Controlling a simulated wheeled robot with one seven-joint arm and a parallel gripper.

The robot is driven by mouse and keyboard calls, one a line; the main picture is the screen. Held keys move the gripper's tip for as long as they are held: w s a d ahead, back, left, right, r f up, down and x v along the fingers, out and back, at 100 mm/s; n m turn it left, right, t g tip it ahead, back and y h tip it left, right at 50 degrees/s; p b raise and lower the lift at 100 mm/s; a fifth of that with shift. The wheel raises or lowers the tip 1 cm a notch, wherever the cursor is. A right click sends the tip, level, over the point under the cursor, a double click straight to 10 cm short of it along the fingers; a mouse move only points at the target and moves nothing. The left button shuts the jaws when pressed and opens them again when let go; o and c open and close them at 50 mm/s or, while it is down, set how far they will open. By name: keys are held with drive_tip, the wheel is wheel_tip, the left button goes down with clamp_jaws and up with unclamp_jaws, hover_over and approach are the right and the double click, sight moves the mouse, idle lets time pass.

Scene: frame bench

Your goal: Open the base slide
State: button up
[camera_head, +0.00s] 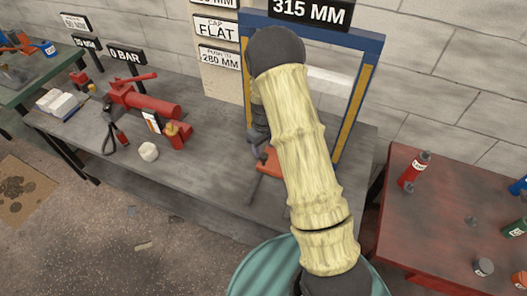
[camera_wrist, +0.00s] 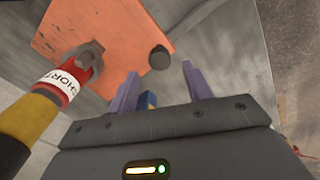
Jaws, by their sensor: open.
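An orange plate (camera_wrist: 115,35) fills the upper left of the wrist view, with a dark round knob (camera_wrist: 158,58) near its right edge. I cannot tell for sure whether this plate is the base slide. My gripper (camera_wrist: 160,72) is open, its two purple fingers pointing toward the knob, one on either side of it in the picture. Contact with the knob is not visible. In the head view, part of the orange plate (camera_head: 270,162) shows at the foot of the blue frame, and my arm hides much of it.
A red, yellow and black piece marked "SHORT" (camera_wrist: 60,88) lies close left of my fingers. The blue frame (camera_head: 362,40) with yellow uprights rises around my arm. A red pump (camera_head: 150,103) and a white lump (camera_head: 149,151) occupy the grey bench (camera_head: 215,190). A red table (camera_head: 430,230) stands right.

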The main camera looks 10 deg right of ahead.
sight(263, 155)
drive_tip(key=shift+f, duration=1.85)
clamp_jaws()
